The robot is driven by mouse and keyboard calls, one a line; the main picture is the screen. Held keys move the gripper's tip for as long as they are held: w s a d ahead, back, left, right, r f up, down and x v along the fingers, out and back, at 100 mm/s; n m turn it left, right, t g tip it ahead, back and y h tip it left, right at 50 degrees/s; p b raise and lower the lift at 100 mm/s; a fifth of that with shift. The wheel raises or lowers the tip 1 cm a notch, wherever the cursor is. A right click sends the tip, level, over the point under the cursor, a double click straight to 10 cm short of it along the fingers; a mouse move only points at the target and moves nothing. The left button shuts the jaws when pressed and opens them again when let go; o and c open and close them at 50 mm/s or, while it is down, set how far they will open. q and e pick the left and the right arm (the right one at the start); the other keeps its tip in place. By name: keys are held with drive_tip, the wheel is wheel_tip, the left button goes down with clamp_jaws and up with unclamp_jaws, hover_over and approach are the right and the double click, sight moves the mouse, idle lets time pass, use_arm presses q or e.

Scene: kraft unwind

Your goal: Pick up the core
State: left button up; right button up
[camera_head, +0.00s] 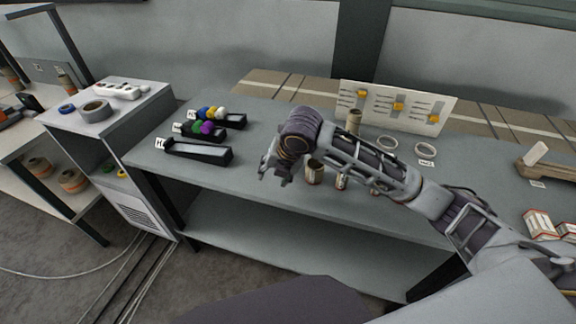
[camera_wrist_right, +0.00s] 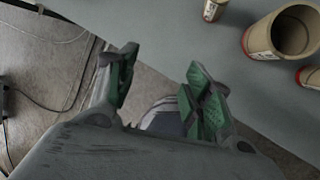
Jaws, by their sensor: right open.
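My right gripper (camera_head: 275,168) hangs over the front part of the grey bench, left of a brown cardboard core (camera_head: 314,173). In the right wrist view the gripper (camera_wrist_right: 163,82) is open, with two green-padded fingers and nothing between them. Beyond the fingers in that view, a wide hollow core (camera_wrist_right: 262,42) with a label stands upright, apart from the gripper. Smaller labelled cores (camera_wrist_right: 213,10) stand near it. In the head view, another core (camera_head: 341,182) stands under my right forearm, partly hidden. A taller tube (camera_head: 354,118) stands farther back. My left gripper is out of view.
Black trays (camera_head: 197,151), some with coloured balls, lie on the bench's left end. A grey cabinet (camera_head: 122,122) with tape rolls stands left. Red-white boxes (camera_head: 540,224) are right.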

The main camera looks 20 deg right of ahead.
drive_tip(key=w+d+r+n+h, duration=0.1)
drive_tip(key=w+d+r+n, duration=0.3)
drive_tip(key=d+r+n, duration=0.2)
drive_tip(key=shift+w+d+r+h, duration=0.35)
drive_tip(key=shift+d+r, duration=0.3)
drive_tip(key=shift+d, duration=0.25)
drive_tip(key=shift+f, duration=0.1)
drive_tip(key=x, duration=0.8)
drive_tip(key=shift+f, duration=0.2)
drive_tip(key=shift+w+a, duration=0.1)
drive_tip(key=shift+b+x, duration=0.3)
drive_tip(key=shift+x, duration=2.35)
drive_tip(key=shift+a, duration=0.15)
drive_tip(key=c, duration=0.8)
